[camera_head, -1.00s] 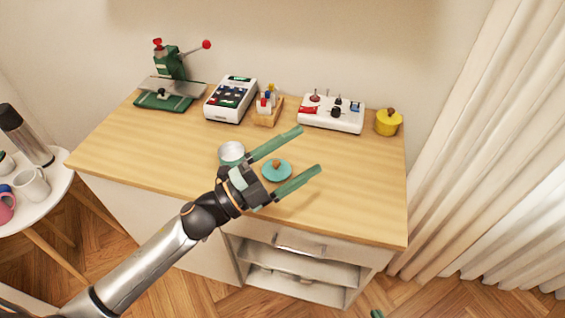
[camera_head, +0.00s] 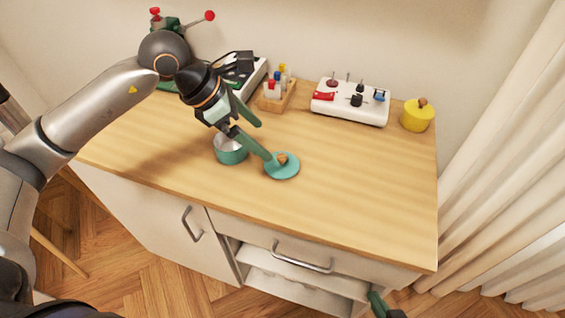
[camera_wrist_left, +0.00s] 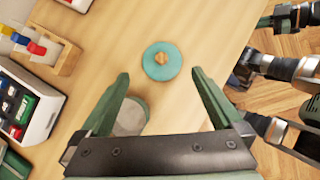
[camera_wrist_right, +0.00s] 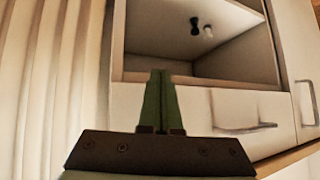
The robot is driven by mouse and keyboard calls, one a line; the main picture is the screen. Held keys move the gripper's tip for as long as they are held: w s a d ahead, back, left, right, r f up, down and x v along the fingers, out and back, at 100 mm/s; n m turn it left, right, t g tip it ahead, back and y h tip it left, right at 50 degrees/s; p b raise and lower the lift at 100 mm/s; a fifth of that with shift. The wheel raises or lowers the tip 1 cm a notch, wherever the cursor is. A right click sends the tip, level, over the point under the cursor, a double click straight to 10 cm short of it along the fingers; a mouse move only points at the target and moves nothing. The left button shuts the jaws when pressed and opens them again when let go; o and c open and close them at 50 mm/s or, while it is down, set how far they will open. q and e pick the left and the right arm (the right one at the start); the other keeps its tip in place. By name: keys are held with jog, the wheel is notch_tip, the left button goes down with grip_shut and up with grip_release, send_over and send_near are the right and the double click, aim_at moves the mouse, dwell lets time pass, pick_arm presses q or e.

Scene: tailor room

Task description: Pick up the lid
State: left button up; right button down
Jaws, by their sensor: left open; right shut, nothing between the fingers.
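The teal round lid (camera_head: 287,171) with a small wooden knob lies flat on the wooden worktop. It also shows in the left wrist view (camera_wrist_left: 173,70), ahead of and between the fingertips. My left gripper (camera_head: 266,141) is open and empty, slanting down from the upper left. One finger overlaps the lid's edge in the head view; whether it touches cannot be told. The teal open pot (camera_head: 231,155) stands left of the lid, partly behind a finger in the left wrist view (camera_wrist_left: 131,118). My right gripper (camera_wrist_right: 160,72) is shut and empty, low in front of the cabinet.
A yellow lidded pot (camera_head: 416,117), a white control box (camera_head: 350,103) and a wooden rack with small bottles (camera_head: 276,96) stand along the back. The worktop right of the lid is clear. The cabinet (camera_head: 160,222) has drawer handles and an open shelf.

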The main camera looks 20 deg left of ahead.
aim_at(281, 156)
pick_arm(q)
jog(key=x, duration=0.9)
jog(key=shift+d+f, duration=0.1)
jog(key=shift+d, duration=0.1)
jog(key=shift+c, duration=0.2)
jog(key=c, duration=0.9)
